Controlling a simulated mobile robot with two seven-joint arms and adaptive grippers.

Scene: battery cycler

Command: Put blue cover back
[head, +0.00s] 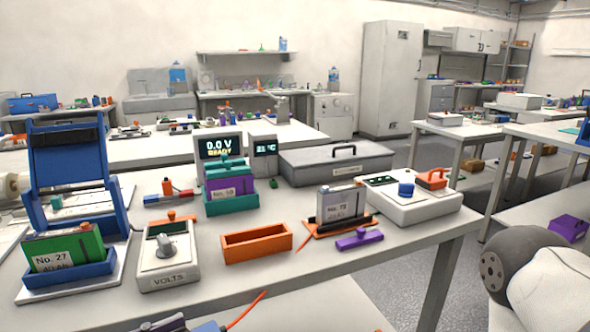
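A blue cover-like frame (67,150) with a dark upper panel stands raised at the left of the near table. It stands behind a green battery marked No. 27 (66,249), which sits upright in a blue tray (70,280). The top of this battery is uncovered. Whether the frame is hinged to the base or only stands there, I cannot tell. A rounded white and dark part of my arm shows at the lower right, away from the table.
A VOLTS box (168,256) with a knob, an empty orange tray (257,244), a battery in a teal holder (231,202), a grey battery (341,204), a purple piece (359,239) and a white device (411,207) crowd the table. Orange cables lie near the front.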

